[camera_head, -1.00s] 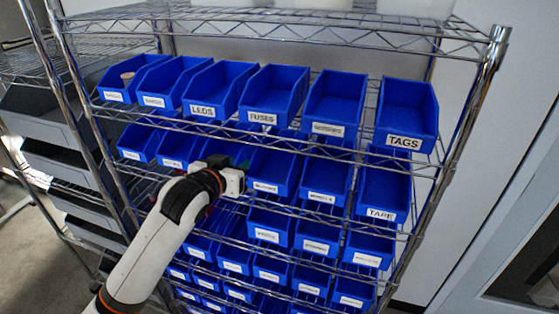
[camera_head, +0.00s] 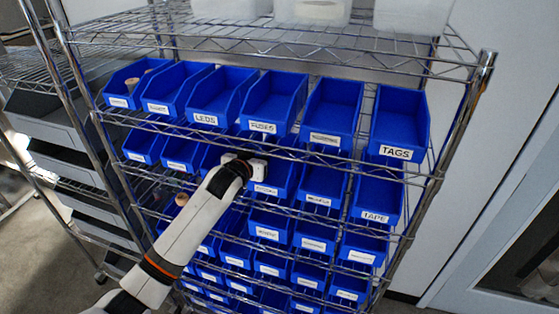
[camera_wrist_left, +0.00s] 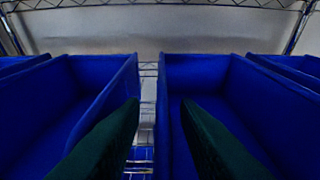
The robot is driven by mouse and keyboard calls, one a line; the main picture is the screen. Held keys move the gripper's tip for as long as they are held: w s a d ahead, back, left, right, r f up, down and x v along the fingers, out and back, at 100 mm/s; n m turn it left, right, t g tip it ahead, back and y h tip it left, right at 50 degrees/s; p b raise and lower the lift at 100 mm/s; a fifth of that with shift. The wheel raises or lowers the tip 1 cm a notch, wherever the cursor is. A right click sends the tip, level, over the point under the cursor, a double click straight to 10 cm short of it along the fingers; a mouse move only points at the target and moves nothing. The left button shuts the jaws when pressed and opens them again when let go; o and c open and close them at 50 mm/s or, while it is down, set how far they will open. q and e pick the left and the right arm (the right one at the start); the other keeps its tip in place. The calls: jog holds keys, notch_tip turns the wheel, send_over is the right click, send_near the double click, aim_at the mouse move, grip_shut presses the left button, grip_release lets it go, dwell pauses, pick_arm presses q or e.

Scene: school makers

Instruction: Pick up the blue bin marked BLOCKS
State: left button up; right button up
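Blue bins stand in rows on a wire shelf rack. No label clearly reads BLOCKS; most are too small or blurred. My left gripper (camera_head: 246,167) is at the second row, in front of a blue bin (camera_head: 284,181) whose label I cannot read for sure. The left finger overlaps the left bin (camera_wrist_left: 92,88); the right finger overlaps the inside of the right bin (camera_wrist_left: 200,75). My right gripper is not in view.
The top row holds bins marked LEDS (camera_head: 208,118), FUSES (camera_head: 262,127) and TAGS (camera_head: 395,152). A TAPE bin (camera_head: 375,216) is at the second row's right end. Wire shelf edges run close above and below the gripper. Pale containers (camera_head: 312,12) stand on the upper shelf.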

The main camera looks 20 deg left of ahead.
pick_arm(q)
jog(key=shift+w+f, duration=0.1)
jog(key=shift+w, duration=0.05)
grip_shut()
dwell(0.4)
